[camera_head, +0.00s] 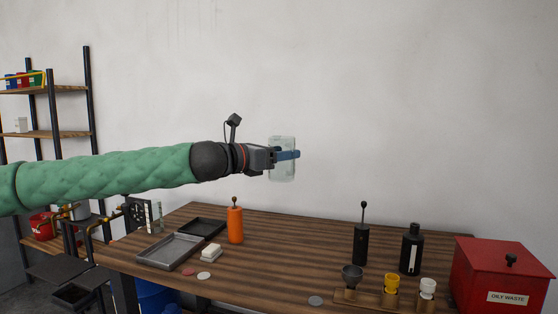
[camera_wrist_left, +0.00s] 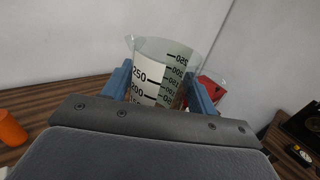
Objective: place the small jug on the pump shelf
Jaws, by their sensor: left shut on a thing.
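The small jug (camera_head: 283,174) is clear, with black graduation marks that show in the left wrist view (camera_wrist_left: 158,80). My left gripper (camera_head: 288,155) is shut on the jug's side, its blue fingers on either side of it in the left wrist view. The jug is held upright or nearly so, well above the wooden table, in front of the wall. I cannot tell for certain which surface is the pump shelf; a shelf rack (camera_head: 50,134) stands at the far left. My right gripper is not in view.
The table's middle is mostly clear.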

